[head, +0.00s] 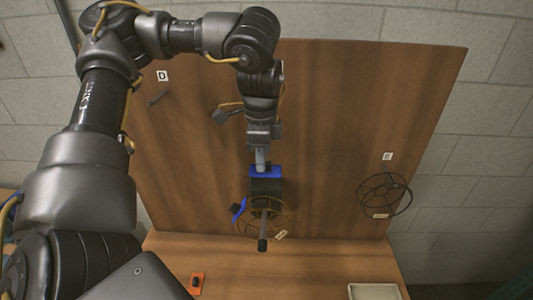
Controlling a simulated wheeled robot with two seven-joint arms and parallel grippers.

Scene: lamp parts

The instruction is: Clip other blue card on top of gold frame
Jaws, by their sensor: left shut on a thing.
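The gold frame (287,208) is a round wire ring with spokes, in front of the upright wooden board at the middle of the head view. A dark block stands behind its top part, and a rod with a dark end juts through its middle. One blue card (238,211) sits tilted at the frame's left side. Another blue card (266,171) lies at the frame's top, above the dark block. My left gripper (262,163) comes down from above and is shut on this upper card. Whether the card touches the frame is unclear. My right gripper is not in view.
A black wire ring (385,194) hangs on the board below label E (388,156). A small dark peg (158,97) is below label D (162,76). An orange part (197,282) and a pale tray (373,291) are on the table (300,265), with clear room between.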

